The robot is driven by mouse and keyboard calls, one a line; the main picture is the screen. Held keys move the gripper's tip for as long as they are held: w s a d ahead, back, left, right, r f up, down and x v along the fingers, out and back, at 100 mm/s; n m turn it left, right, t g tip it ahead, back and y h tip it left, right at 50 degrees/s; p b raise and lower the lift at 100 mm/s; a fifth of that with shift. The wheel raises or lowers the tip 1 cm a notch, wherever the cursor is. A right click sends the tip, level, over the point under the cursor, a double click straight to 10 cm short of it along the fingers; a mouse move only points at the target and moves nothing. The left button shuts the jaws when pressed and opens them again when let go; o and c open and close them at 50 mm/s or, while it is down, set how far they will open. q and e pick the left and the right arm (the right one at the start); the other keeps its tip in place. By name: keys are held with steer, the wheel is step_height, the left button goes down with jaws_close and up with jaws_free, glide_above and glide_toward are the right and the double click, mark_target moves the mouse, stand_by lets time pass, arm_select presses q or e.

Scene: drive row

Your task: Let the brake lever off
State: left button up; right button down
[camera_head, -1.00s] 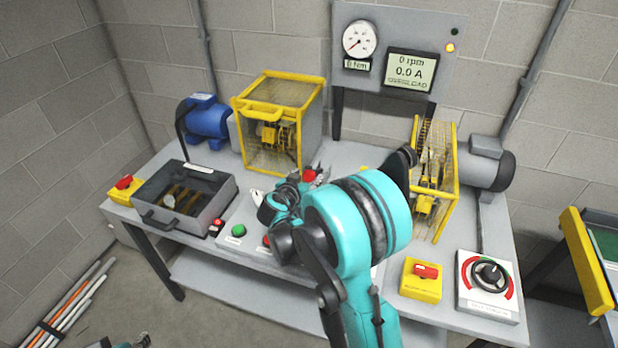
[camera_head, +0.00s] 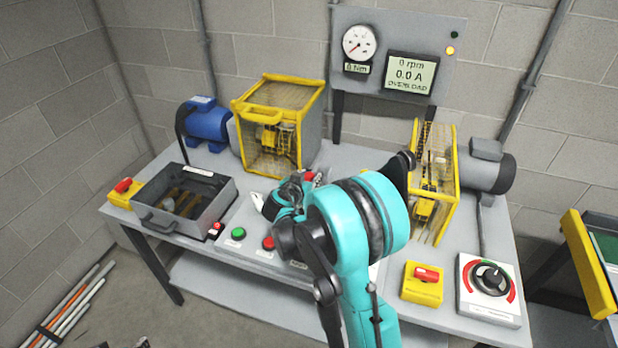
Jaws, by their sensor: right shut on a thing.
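The brake lever is mostly hidden behind my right arm; a red knob (camera_head: 309,177), which looks like its top, shows on the bench's control panel. My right gripper (camera_head: 303,184) is at this knob and shut on the lever, with my wrist and the big teal joint covering most of the grip. How far the lever is tilted cannot be seen. Only small dark tips that may be my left gripper (camera_head: 142,342) show at the bottom edge, too little to tell their state.
A green button (camera_head: 238,233) and a red button (camera_head: 268,243) sit just left of my arm. A yellow cage (camera_head: 315,108) stands behind, another guard (camera_head: 447,190) to the right. The display (camera_head: 410,72) reads 0 rpm, 0.0 A, OVERLOAD. A rotary knob (camera_head: 490,277) is at the right.

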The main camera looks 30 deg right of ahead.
steer(key=w+d+r+g+y+p, duration=0.1)
steer(key=p, duration=0.1)
steer(key=d+r+p, duration=0.1)
steer(key=r+p, duration=0.1)
steer(key=w+d+r+g+y+p, duration=0.1)
steer(key=r+p, duration=0.1)
steer(key=p, duration=0.1)
steer(key=shift+w+d+g+y, duration=0.1)
steer(key=shift+w+g+y, duration=0.2)
steer(key=w+d+r+g+y+p, duration=0.2)
steer(key=w+d+g+y+p, duration=0.1)
steer(key=w+d+p, duration=0.4)
steer(key=shift+d+r+g+y, duration=0.2)
steer(key=shift+d+g+y, duration=0.3)
steer(key=shift+y, duration=0.4)
steer(key=c, duration=1)
jaws_free()
steer(key=shift+d, duration=0.1)
steer(key=shift+c, duration=0.2)
steer(key=shift+f, duration=0.15)
